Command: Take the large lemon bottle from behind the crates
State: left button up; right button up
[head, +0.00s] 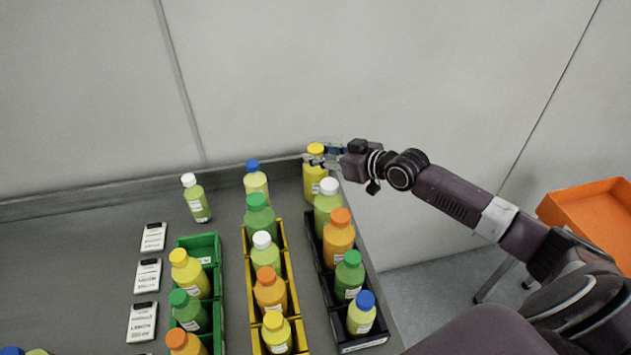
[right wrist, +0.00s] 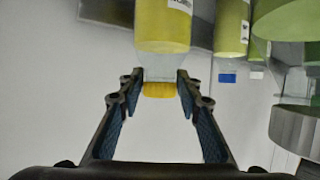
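The large lemon bottle (head: 313,186), yellow with a yellow cap, stands upright behind the black crate (head: 362,345), near the back right corner of the table. My right gripper (head: 318,160) is at its cap and neck, reaching in from the right. In the right wrist view the bottle (right wrist: 163,28) appears upside down. Its yellow cap and clear neck show between the tips of my open right fingers (right wrist: 160,85). I cannot tell whether the fingers touch it. My left gripper is not in view.
A blue-capped pale bottle (head: 256,184) and a white-capped green bottle (head: 196,200) also stand behind the crates. The yellow crate (head: 284,240) and green crate (head: 200,242) hold several bottles. A white-capped bottle (head: 327,205) in the black crate is close in front. The wall is just behind.

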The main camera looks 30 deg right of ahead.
jog(key=shift+f, duration=0.1)
grip_shut()
